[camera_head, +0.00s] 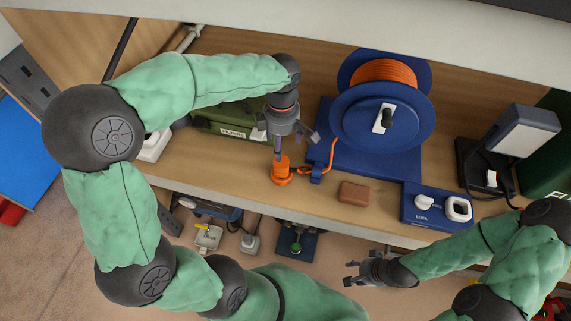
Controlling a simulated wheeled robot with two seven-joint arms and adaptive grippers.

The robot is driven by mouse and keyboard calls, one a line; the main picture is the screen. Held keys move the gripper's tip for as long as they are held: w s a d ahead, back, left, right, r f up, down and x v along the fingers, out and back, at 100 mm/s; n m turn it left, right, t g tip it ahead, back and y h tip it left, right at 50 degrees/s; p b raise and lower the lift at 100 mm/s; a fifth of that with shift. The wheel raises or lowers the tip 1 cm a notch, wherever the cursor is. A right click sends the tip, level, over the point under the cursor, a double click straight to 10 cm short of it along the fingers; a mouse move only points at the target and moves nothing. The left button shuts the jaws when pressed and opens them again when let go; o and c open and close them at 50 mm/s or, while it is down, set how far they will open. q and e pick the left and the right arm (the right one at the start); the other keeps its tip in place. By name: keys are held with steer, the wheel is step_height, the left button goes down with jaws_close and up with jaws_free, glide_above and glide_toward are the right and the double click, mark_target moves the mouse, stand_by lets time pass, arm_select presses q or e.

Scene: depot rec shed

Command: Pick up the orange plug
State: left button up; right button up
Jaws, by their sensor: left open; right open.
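The orange plug (283,173) stands on the wooden shelf, left of the blue cable reel. An orange cable (326,158) runs near it from the reel, partly through a small blue clip (316,175). My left gripper (293,146) is open and points down right over the plug, with a finger in front of or beside the plug's top. I cannot tell whether it touches. My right gripper (352,272) is open and empty, below the shelf's front edge and well away from the plug.
The blue cable reel (383,115) stands on a blue base behind right. A brown block (353,193) and a blue lock box (436,207) lie along the front edge. A green case (230,122) is behind left. A work lamp (520,135) stands far right.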

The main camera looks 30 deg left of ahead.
mark_target(281, 163)
arm_select(q)
step_height(281, 163, down, 4)
steer(key=shift+f+b, duration=0.1)
steer(key=shift+b, duration=0.2)
steer(key=shift+s+a+f+b, duration=0.1)
steer(key=shift+s+f+b, duration=0.1)
steer(key=shift+f, duration=0.65)
steer(key=shift+s+d+f+b, duration=0.1)
steer(key=shift+f+b, duration=0.05)
steer(key=shift+f, duration=0.7)
steer(key=shift+s+a+f+b, duration=0.1)
steer(key=shift+s+f+b, duration=0.1)
steer(key=shift+f, duration=0.65)
steer(key=c, duration=1.2)
